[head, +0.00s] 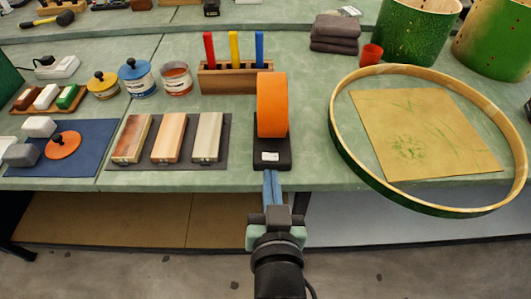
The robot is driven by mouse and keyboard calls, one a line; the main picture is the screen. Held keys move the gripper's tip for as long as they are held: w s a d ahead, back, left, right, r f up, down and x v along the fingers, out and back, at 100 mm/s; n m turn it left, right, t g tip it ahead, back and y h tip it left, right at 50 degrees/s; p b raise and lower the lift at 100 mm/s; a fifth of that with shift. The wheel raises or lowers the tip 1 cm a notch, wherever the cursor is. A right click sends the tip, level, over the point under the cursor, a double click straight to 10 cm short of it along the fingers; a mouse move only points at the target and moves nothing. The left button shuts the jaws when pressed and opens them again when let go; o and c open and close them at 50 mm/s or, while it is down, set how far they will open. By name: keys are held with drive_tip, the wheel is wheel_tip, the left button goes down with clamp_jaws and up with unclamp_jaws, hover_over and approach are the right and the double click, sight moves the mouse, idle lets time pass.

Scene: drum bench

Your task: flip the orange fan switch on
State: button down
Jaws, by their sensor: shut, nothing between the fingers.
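The orange fan (272,104) stands upright on a dark base (283,150) at the table's front edge, in the middle of the head view. A small white switch (270,156) sits low on the front of the base. Its rocker position is too small to tell. My gripper (271,173) is shut and empty, its blue fingers pointing at the base just below the switch. I cannot tell whether the fingertips touch the base.
Left of the fan lies a dark tray (190,166) with three sanding blocks. Behind it is a wooden rack (212,84) with coloured sticks. A large drum hoop (338,137) lies to the right around a tan sheet (425,130). Narrow clear table flanks the base.

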hover_over(265, 159)
drive_tip(key=s, duration=0.2)
drive_tip(key=shift+w+d+f, duration=0.15)
drive_tip(key=shift+f, duration=0.45)
drive_tip(key=shift+w+d+f, duration=0.1)
drive_tip(key=shift+d+f, duration=0.05)
drive_tip(key=shift+f, duration=0.4)
wheel_tip(265, 159, down, 3)
drive_tip(key=shift+a+r, duration=0.1)
drive_tip(key=shift+a, duration=0.05)
drive_tip(key=shift+s+a+f+b, duration=0.1)
drive_tip(key=shift+f+b, duration=0.2)
drive_tip(key=shift+f, duration=0.35)
drive_tip(key=shift+f, duration=0.1)
